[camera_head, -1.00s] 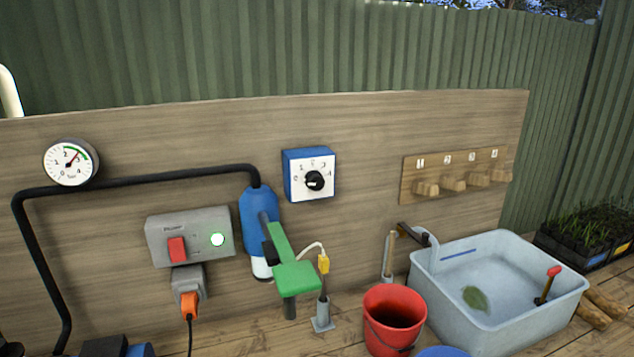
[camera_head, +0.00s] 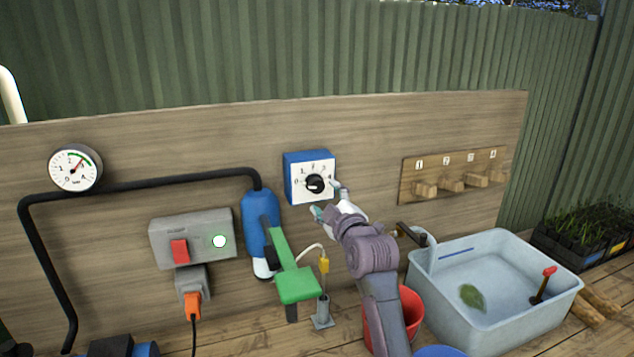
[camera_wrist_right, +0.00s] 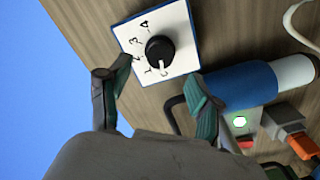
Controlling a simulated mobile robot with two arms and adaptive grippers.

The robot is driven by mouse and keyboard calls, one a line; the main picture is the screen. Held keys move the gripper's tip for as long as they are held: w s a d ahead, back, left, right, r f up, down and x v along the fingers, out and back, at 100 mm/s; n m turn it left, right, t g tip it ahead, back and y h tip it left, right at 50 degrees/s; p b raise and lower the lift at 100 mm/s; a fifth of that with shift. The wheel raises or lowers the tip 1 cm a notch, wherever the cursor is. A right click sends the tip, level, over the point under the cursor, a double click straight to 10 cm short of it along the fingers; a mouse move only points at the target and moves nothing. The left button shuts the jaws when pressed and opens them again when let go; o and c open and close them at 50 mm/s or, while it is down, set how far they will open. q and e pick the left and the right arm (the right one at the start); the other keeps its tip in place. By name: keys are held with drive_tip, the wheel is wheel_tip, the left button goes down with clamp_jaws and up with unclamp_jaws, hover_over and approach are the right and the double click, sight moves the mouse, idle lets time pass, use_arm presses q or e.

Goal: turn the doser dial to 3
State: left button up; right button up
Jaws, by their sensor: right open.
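The doser (camera_head: 289,172) is a blue box with a white numbered face on the wooden panel. Its black dial knob (camera_head: 315,184) has a pale pointer mark that appears to point left, towards 0. In the right wrist view the knob (camera_wrist_right: 160,48) shows clearly, with its pale mark at the lower edge. My right gripper (camera_head: 329,200) is open in front of the lower right of the face. In the wrist view its fingertips (camera_wrist_right: 159,75) are spread wide, with the knob beyond the gap between them and not gripped. My left gripper is not in view.
A grey switch box (camera_head: 196,225) is farther left. A red bucket (camera_head: 413,310) is partly behind my arm, beside a grey basin (camera_head: 490,305). Wooden pegs (camera_head: 425,189) are at right.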

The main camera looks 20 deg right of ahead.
sight(317, 187)
drive_tip(key=w+p, duration=0.1)
drive_tip(key=w, duration=0.4)
drive_tip(key=shift+w+a+r, duration=0.1)
drive_tip(key=shift+w, duration=0.25)
drive_tip(key=shift+w+p, duration=0.35)
drive_tip(key=shift+w, duration=0.35)
drive_tip(key=c, duration=1)
drive_tip(key=shift+o, duration=0.2)
